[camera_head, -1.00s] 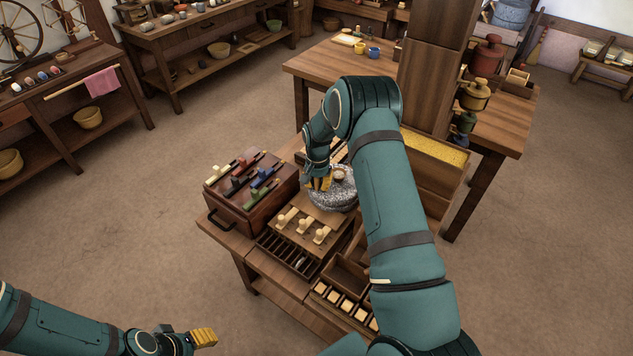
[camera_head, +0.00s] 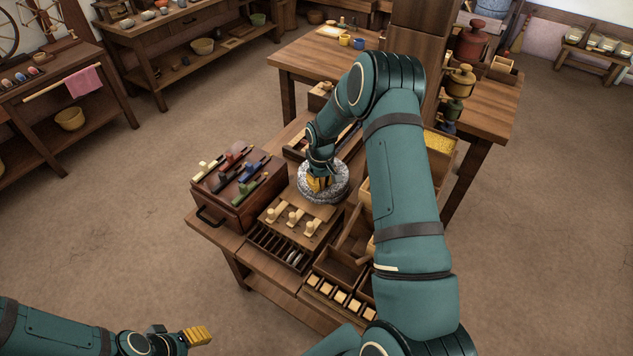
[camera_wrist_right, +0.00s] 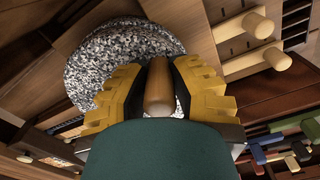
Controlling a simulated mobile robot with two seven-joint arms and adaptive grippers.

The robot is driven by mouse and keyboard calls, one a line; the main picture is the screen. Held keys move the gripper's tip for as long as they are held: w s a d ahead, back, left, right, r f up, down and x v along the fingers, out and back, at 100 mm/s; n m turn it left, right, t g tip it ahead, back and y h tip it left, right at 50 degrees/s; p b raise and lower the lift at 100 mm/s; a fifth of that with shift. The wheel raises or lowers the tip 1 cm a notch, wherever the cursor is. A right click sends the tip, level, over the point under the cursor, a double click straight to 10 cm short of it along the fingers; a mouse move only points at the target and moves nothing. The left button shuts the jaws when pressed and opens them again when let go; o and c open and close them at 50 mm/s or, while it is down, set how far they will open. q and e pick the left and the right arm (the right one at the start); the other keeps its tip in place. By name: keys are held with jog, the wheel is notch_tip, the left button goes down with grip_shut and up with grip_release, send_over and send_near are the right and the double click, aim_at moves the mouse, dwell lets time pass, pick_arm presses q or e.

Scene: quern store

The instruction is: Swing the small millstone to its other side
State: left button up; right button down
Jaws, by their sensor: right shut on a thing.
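The small millstone (camera_head: 333,191) is a round, speckled grey stone on the wooden bench. It also shows large in the right wrist view (camera_wrist_right: 112,50). A short wooden handle peg (camera_wrist_right: 159,88) stands on it. My right gripper (camera_head: 318,184) is at the near left part of the stone in the head view. In the right wrist view its yellow fingers (camera_wrist_right: 158,92) are closed on both sides of the peg. My left gripper (camera_head: 201,336) is low at the left, away from the bench; its yellow finger pads show, but not whether they are apart.
A dark wooden box (camera_head: 233,190) with coloured levers stands left of the stone. A board with several wooden pegs (camera_head: 294,217) and a slotted rack (camera_head: 277,247) lie in front. Open wooden trays (camera_head: 340,265) are at the front right. A larger table (camera_head: 310,62) stands behind.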

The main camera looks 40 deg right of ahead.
jog(key=shift+s+d+f+n, duration=0.1)
jog(key=shift+s+d+n, duration=0.3)
jog(key=shift+n, duration=0.4)
jog(key=c, duration=0.8)
grip_release()
jog(key=shift+o, duration=0.2)
jog(key=shift+w+r, duration=0.1)
jog(key=shift+r, duration=0.1)
notch_tip(320, 180, up, 12)
jog(key=shift+f, duration=0.15)
